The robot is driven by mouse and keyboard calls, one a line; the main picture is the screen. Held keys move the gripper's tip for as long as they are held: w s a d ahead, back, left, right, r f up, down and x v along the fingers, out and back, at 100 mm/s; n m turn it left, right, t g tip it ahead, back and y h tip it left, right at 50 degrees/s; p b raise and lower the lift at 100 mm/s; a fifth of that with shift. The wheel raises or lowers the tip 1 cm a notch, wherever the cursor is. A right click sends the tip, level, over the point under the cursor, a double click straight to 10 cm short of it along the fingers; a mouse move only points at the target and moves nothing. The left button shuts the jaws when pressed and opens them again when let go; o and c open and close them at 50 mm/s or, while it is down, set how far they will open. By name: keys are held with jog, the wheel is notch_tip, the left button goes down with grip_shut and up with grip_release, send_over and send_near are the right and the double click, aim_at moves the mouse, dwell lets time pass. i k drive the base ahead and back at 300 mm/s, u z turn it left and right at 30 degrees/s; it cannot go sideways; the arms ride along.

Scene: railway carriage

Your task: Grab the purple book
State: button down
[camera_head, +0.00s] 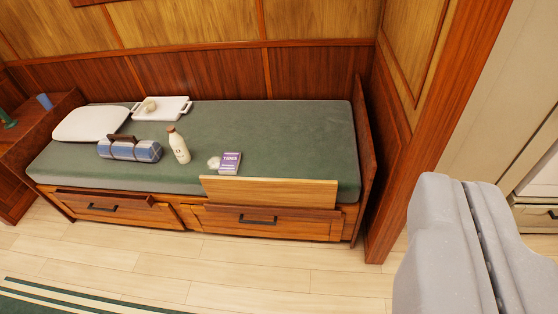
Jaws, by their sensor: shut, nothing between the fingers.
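The purple book (230,163) is small, with a white band and lettering on its cover. It lies on the green mattress (290,127) of a wooden bunk, near the front edge and just behind a raised wooden board. A small whitish round item (214,162) is beside it on the left. My gripper (455,185) is large and grey at the lower right, close to the camera. Its two fingers are shut together with nothing between them. It is well to the right of the book and apart from it.
A milk bottle (179,146), a rolled blue blanket (129,149), a white pillow (90,123) and a white tray (161,109) are on the mattress. The wooden board (270,191) rises along the front edge. A wooden post (425,130) stands right of the bunk. The floor (260,264) in front is clear.

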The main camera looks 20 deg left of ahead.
aim_at(230, 162)
jog(key=z, duration=1.8)
jog(key=i, duration=1.25)
jog(key=u, duration=3.4)
jog(key=i, duration=0.6)
jog(key=z, duration=0.2)
